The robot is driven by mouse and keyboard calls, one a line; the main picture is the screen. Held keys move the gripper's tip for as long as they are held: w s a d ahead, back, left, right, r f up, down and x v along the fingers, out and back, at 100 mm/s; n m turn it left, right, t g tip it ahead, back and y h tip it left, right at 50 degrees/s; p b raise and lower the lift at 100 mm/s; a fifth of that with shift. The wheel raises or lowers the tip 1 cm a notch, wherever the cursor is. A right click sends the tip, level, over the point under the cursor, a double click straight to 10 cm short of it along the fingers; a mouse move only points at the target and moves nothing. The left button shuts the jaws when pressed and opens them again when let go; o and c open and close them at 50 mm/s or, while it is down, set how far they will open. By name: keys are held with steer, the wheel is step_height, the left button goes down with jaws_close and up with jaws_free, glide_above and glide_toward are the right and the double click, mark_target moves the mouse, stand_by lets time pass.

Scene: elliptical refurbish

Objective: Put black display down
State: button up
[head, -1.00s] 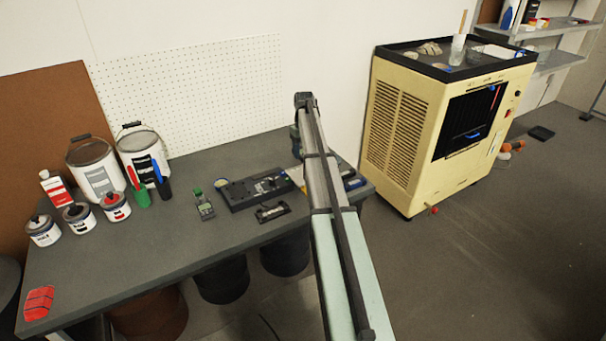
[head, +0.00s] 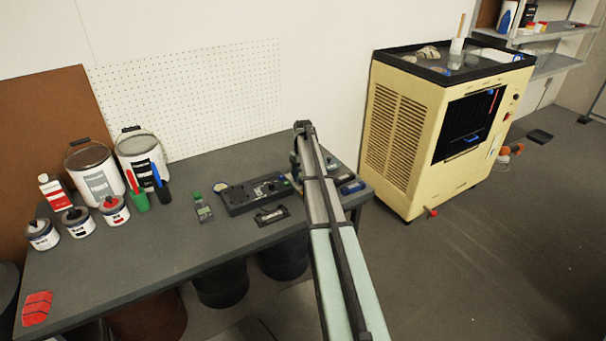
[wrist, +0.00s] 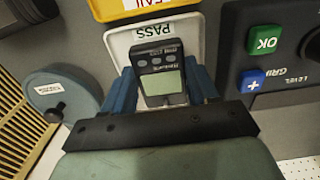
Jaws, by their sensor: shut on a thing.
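In the wrist view, the black display (wrist: 160,78), a small dark handheld unit with a pale grey-green screen, is between the blue fingers of my gripper (wrist: 163,88). My gripper is shut on it. The display is over the white tray marked PASS (wrist: 115,42), and its far end overlaps the tray. I cannot tell whether it touches the tray floor. In the head view my own arm hides the gripper and the display at the right end of the workbench (head: 130,262).
A yellow FAIL tray (wrist: 108,9) adjoins the PASS tray. A black control panel (wrist: 286,75) with OK and plus buttons is at right. A round blue-grey object (wrist: 62,88) is at left. In the head view, paint cans (head: 93,175) stand left and a cream cabinet (head: 395,140) right.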

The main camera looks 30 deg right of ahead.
steer(key=shift+f, duration=0.1)
steer(key=o, duration=1.4)
step_height(320, 180, up, 12)
steer(key=shift+r, duration=0.1)
steer(key=shift+s, duration=0.1)
